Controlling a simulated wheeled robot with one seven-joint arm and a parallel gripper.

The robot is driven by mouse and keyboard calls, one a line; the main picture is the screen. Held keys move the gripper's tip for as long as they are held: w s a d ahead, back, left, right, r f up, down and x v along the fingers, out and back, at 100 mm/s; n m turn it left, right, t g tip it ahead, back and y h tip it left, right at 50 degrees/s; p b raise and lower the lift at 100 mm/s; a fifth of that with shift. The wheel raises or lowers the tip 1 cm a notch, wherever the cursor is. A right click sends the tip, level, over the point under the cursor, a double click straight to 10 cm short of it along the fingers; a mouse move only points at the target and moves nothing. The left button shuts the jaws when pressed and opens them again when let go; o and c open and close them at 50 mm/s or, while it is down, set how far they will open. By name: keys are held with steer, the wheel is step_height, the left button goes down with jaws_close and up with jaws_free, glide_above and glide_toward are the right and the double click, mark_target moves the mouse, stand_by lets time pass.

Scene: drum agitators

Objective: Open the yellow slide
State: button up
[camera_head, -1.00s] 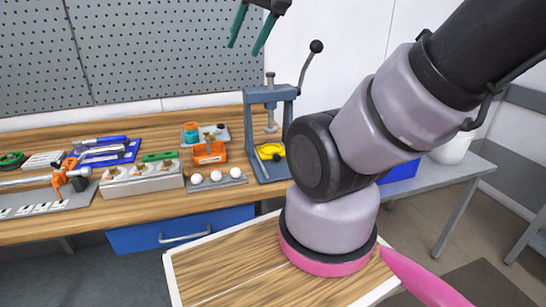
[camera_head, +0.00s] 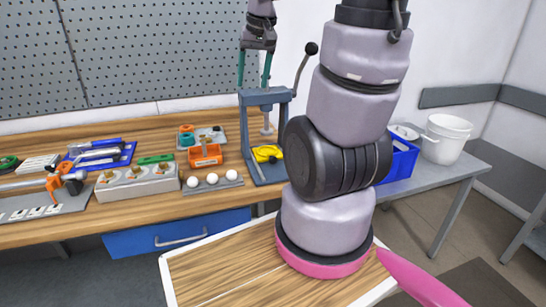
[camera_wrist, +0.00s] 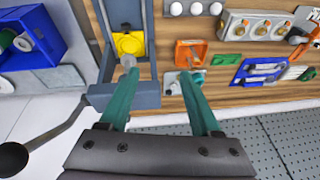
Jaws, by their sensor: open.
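The yellow slide (camera_head: 267,154) sits low in the frame of the blue-grey lever press (camera_head: 266,172), on the workbench. In the wrist view the yellow slide (camera_wrist: 129,46) lies inside the press frame, beyond the tip of the left-hand finger, which partly overlaps the press. My gripper (camera_head: 253,78) is open and empty, with two teal fingers pointing down at the top of the press. In the wrist view my gripper (camera_wrist: 158,73) has its fingers well apart. I cannot tell the exact gap from the fingers to the press.
The press lever (camera_head: 304,70) with its black knob rises at the right. An orange holder (camera_head: 205,155) and a rail with white balls (camera_head: 212,182) stand left of the press. A blue bin (camera_head: 399,162) and white bucket (camera_head: 445,140) are on the side table.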

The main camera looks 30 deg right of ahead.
steer(key=w+d+f+g, duration=0.2)
steer(key=w+d+f, duration=0.15)
steer(key=f, duration=0.35)
steer(key=n+g, duration=0.1)
steer(key=g, duration=0.1)
glide_toward(273, 157)
step_height(273, 157, down, 10)
steer(key=shift+s+a+r, duration=0.1)
steer(key=shift+r, duration=0.1)
jaws_close()
stand_by(0.8)
